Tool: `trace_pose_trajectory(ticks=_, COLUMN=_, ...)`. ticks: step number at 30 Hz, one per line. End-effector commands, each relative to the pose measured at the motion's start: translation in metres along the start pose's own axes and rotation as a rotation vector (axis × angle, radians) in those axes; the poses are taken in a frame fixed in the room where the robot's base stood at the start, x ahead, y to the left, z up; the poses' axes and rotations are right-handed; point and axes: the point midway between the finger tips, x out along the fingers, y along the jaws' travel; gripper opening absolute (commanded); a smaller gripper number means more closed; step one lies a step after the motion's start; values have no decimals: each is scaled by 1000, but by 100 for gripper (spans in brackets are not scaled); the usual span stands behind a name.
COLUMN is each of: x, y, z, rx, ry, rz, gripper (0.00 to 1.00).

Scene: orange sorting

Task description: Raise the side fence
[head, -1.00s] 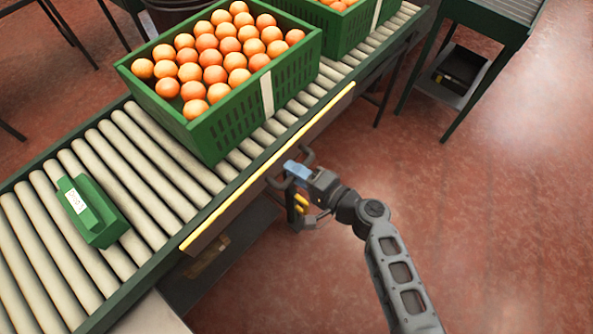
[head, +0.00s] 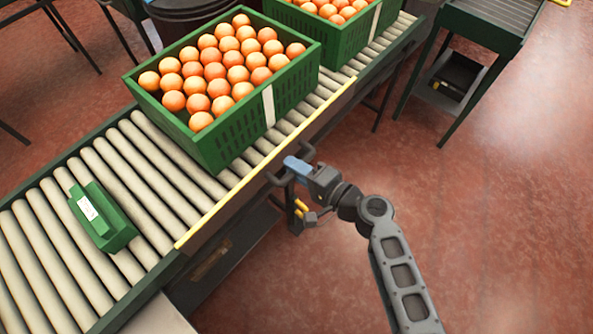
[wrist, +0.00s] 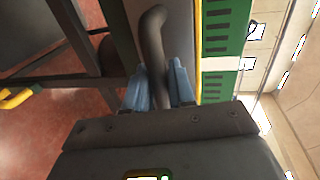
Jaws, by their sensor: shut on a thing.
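The side fence (head: 232,208) is a long dark brown panel with a yellow top edge along the near side of the roller conveyor. Its top edge overlaps the near roller ends in the head view. A dark bar handle (head: 274,181) stands out from its outer face. My gripper (head: 296,168), with blue fingers, is shut on this handle. In the wrist view, the handle (wrist: 152,30) runs down between the two fingers of my gripper (wrist: 160,82). The fingers hide part of the handle.
A green crate of oranges (head: 225,142) stands on the rollers (head: 150,160) behind the fence. A second orange crate (head: 345,42) is farther along. A small green box (head: 103,217) lies on the rollers at left. A dark side table (head: 478,30) stands upper right. The red floor at right is clear.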

Motion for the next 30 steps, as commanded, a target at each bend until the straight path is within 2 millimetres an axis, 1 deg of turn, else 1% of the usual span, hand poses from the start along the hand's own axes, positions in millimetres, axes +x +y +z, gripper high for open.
trace_pose_trajectory(ticks=1, x=-3, y=-10, z=0, rx=0, ry=0, rz=0, gripper=0)
trace_pose_trajectory(ticks=3, x=-3, y=-14, z=0, rx=-1, ry=1, rz=0, gripper=0)
trace_pose_trajectory(ticks=13, x=-3, y=-17, z=-1, rx=1, ry=0, rz=-4, gripper=0)
trace_pose_trajectory(ticks=14, x=-3, y=-17, z=-1, rx=1, ry=0, rz=-5, gripper=25)
trace_pose_trajectory(ticks=19, x=-3, y=-16, z=-1, rx=0, ry=0, rz=-3, gripper=41)
trace_pose_trajectory(ticks=26, x=-4, y=-15, z=0, rx=0, ry=1, rz=-1, gripper=41)
trace_pose_trajectory(ticks=30, x=-13, y=-15, z=-1, rx=1, ry=3, rz=-2, gripper=41)
